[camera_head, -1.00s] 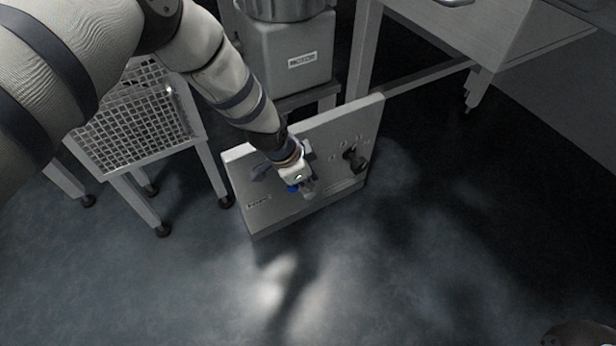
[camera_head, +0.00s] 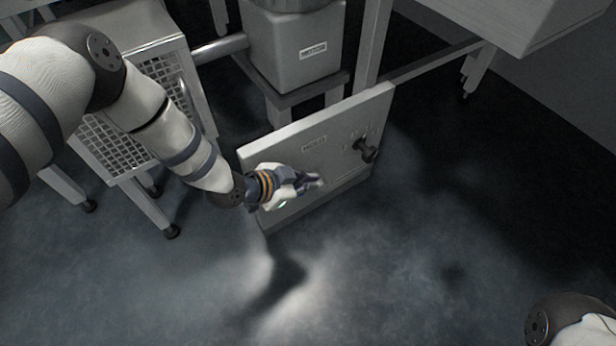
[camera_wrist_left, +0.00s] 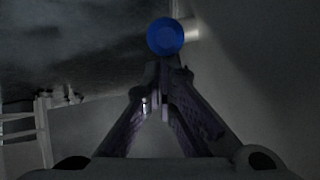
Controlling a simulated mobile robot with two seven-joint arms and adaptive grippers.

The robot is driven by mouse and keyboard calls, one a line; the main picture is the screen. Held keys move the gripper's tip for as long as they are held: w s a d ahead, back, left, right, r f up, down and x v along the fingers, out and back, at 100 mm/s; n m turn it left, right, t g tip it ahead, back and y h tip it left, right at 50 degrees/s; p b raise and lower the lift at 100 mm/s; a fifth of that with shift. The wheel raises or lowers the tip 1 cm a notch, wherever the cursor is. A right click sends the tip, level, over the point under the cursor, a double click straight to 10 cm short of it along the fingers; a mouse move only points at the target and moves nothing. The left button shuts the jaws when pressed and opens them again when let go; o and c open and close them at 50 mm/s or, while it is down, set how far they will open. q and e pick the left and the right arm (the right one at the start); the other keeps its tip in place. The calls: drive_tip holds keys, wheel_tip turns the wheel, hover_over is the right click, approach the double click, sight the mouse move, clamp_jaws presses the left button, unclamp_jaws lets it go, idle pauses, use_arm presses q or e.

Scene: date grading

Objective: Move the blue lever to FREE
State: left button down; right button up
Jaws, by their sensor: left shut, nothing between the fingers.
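The blue lever's round blue knob (camera_wrist_left: 165,36) shows in the left wrist view, just beyond my fingertips, with a pale stem to its right. My left gripper (camera_wrist_left: 160,66) is shut and empty; its tips point toward the knob, and I cannot tell whether they touch it. In the head view my left gripper (camera_head: 316,182) is in front of the grey panel (camera_head: 345,115), pointing right. It hides the blue lever there. The lever's position marking cannot be read.
A dark knob (camera_head: 366,151) sticks out on the panel's right part. A mesh-sided stand (camera_head: 178,55) is on the left, and a labelled grey machine housing (camera_head: 290,60) stands behind. The floor in front is clear. My right arm shows at the lower right.

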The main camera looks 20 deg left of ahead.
use_arm(q)
drive_tip(key=shift+s+a+f+t+h+b, duration=0.2)
drive_tip(key=shift+s+f+t+h+b, duration=0.2)
drive_tip(key=shift+f+t, duration=0.15)
drive_tip(key=shift+s+a+f+t+h+b, duration=0.2)
drive_tip(key=shift+s+f+t+h+b, duration=0.15)
drive_tip(key=shift+f+t+h, duration=0.15)
drive_tip(key=shift+s+a+f, duration=0.15)
drive_tip(key=shift+a+f, duration=0.1)
drive_tip(key=shift+f, duration=0.1)
use_arm(e)
drive_tip(key=shift+x, duration=0.8)
use_arm(q)
drive_tip(key=shift+s+a+f, duration=0.1)
drive_tip(key=shift+s+f, duration=0.05)
drive_tip(key=shift+f, duration=0.15)
use_arm(e)
drive_tip(key=shift+f, duration=0.1)
use_arm(q)
drive_tip(key=shift+r, duration=0.1)
